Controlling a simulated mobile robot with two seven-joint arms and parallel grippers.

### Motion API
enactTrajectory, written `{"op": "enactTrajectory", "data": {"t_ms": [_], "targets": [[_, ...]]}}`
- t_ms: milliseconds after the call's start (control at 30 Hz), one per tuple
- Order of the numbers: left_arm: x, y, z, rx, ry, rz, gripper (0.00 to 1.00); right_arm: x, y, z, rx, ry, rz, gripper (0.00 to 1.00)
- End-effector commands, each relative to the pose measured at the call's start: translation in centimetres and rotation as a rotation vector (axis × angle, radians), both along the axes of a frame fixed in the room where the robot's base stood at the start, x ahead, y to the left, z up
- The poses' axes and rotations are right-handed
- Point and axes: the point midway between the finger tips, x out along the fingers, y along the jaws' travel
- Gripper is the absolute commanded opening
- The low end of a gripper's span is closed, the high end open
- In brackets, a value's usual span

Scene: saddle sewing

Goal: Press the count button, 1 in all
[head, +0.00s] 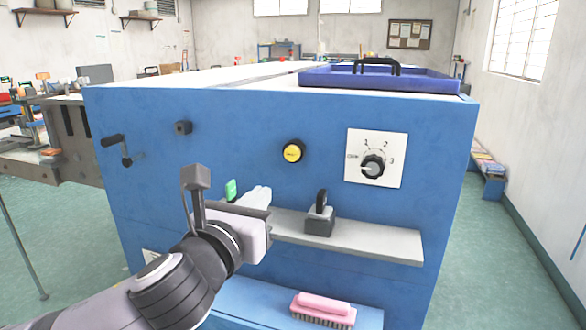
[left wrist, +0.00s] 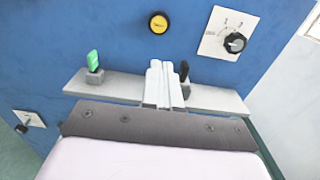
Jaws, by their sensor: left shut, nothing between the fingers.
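A round yellow button (head: 292,152) with a black surround sits on the upper middle of the blue cabinet front; it also shows at the top of the left wrist view (left wrist: 158,23). My left gripper (head: 264,190) is in front of the cabinet, below and to the left of the button in the head view, and apart from it. Its light fingers are shut together and empty; they also show in the left wrist view (left wrist: 163,66), pointing toward the panel below the button. My right gripper is in neither view.
A dial (head: 373,166) on a white plate is right of the button. A grey shelf (head: 385,243) juts out below, bearing a black-handled block (head: 320,220) and a green-topped one (left wrist: 93,62). A pink brush (head: 323,307) lies lower; a blue tray (head: 430,84) is on top.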

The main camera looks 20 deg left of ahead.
Motion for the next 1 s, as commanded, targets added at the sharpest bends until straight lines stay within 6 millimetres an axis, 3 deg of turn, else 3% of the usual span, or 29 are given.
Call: {"op": "enactTrajectory", "data": {"t_ms": [433, 1000], "targets": [[1.0, -0.1, 0.0, -0.004, 0.0, -0.001, 0.0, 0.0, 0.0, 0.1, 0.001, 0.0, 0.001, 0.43], [9.3, -0.4, 0.1, -0.005, 0.001, 0.0, 0.0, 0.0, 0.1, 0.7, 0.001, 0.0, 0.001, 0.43]]}}
